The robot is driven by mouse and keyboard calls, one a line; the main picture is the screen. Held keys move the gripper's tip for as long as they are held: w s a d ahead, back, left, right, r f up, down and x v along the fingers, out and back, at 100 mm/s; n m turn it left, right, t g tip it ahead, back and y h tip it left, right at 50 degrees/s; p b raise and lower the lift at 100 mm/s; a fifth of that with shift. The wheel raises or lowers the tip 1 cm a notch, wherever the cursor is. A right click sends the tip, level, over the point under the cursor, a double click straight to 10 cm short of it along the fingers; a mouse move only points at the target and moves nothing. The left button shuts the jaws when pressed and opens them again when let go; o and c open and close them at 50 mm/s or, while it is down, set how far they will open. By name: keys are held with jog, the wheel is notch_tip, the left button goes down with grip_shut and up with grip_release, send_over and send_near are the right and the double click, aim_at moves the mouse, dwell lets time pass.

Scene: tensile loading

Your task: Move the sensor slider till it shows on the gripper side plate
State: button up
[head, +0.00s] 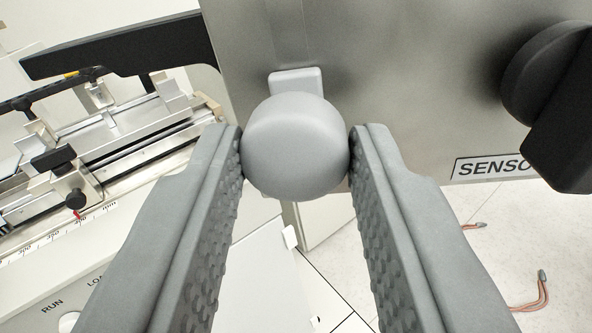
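A grey rounded knob (295,145), seemingly the sensor slider, stands out from a brushed metal side plate (420,90). A small light grey tab (296,82) shows just above the knob, against the plate. My gripper (296,150) has one finger on each side of the knob, and both fingertips appear to touch it. The plate carries a label (492,167) whose visible letters read "SENSO"; the rest is hidden behind a black part. The knob hides what lies behind it.
A black round knob (550,75) with a black arm sits on the plate at right. A machine bed with rails and a ruler scale (60,235) lies at left, under a black bar (120,48). Cables (540,292) lie on the tiled floor at lower right.

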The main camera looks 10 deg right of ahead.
grip_shut()
jog(key=shift+r, duration=0.35)
jog(key=o, duration=0.9)
grip_release()
jog(key=shift+c, duration=0.2)
jog(key=v, duration=1.7)
jog(key=shift+s, duration=0.2)
